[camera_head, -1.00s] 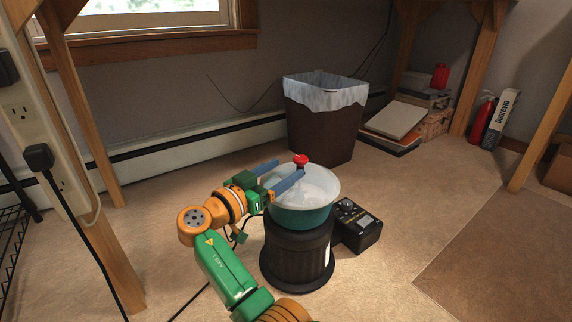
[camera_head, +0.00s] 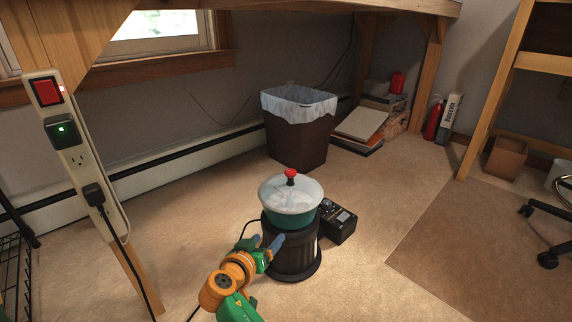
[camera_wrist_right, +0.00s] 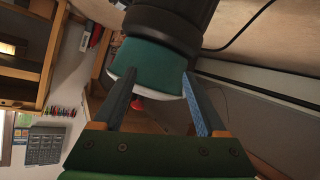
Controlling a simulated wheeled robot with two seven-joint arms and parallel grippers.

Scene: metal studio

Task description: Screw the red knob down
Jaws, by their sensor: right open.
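The red knob (camera_head: 290,174) stands on top of a white-lidded teal bowl (camera_head: 290,218), which rests on a black ribbed cylinder (camera_head: 290,255). In the right wrist view, turned over, the red knob (camera_wrist_right: 137,104) shows past the white rim of the teal bowl (camera_wrist_right: 150,66). My right gripper (camera_head: 270,240) is low at the near left of the cylinder, below the knob and not holding it. In the right wrist view my right gripper (camera_wrist_right: 160,105) has its fingers spread apart with nothing held. My left gripper is not in view.
A black box with a dial (camera_head: 338,223) stands right of the cylinder. A lined waste bin (camera_head: 300,138) is behind. A power strip (camera_head: 75,150) is on a wooden post at left. Carpet at the right front is clear.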

